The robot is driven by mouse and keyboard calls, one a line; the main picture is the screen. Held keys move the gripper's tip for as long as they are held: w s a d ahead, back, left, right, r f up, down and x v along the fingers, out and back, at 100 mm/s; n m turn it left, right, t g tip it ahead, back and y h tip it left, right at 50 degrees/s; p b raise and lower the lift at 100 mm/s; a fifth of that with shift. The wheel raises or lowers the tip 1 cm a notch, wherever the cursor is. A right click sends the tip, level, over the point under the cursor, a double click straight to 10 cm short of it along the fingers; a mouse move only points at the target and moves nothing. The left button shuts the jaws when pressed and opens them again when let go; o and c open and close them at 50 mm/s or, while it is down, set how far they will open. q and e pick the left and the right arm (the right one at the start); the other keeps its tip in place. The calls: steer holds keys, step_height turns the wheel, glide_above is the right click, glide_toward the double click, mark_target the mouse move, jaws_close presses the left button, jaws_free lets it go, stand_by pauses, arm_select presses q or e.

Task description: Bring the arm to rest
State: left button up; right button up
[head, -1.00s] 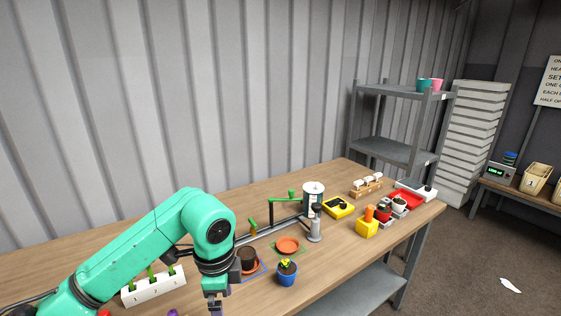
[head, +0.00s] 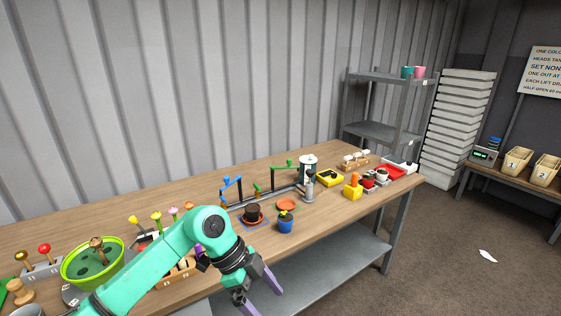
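My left arm comes in from the lower left over the table. My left gripper (head: 262,296) hangs at the table's front edge, over the lower shelf in the picture. Its two purple-grey fingers are spread apart, with nothing seen between them. The lower fingertip is close to the bottom of the picture. My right gripper is not in view.
A green bowl (head: 92,263) stands left of my arm. A blue pot (head: 286,223) with a plant and a dark pot (head: 253,212) stand beyond the gripper. A pipe with a blue tap (head: 231,188) runs behind. The floor (head: 430,260) at right is mostly clear.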

arm_select(q)
steer(key=w+d+n+t+h, duration=0.1)
steer(key=w+d+t+h, duration=0.1)
steer(key=w+d+h, duration=0.5)
steer(key=w+a+f+n+t+h, duration=0.2)
steer(key=w+a+f+n+t, duration=0.35)
steer(key=a+f+t, duration=0.2)
steer(key=s+a+f+n+t+y, duration=0.1)
steer(key=a+f+n+t+y, duration=0.1)
steer(key=a+f+n+y, duration=0.35)
steer(key=s+a+f+n+t+y, duration=0.1)
steer(key=a+f+n+t+y, duration=0.15)
steer(key=a+f, duration=0.6)
steer(key=s+a+f+n+g+y, duration=0.1)
steer(key=s+a+f+g+y, duration=0.25)
steer(key=s+f, duration=0.75)
steer(key=s+a+f+n+g+y, duration=0.2)
steer(key=s+a+f, duration=0.2)
steer(key=s+f, duration=0.7)
steer(key=s+a+f+g, duration=0.1)
steer(key=s+f, duration=0.3)
steer(key=s, duration=0.6)
steer(key=s+f+g+y, duration=0.1)
steer(key=s+f+g, duration=0.3)
steer(key=s, duration=0.6)
steer(key=shift+s+a+f, duration=0.25)
steer(key=shift+a, duration=0.1)
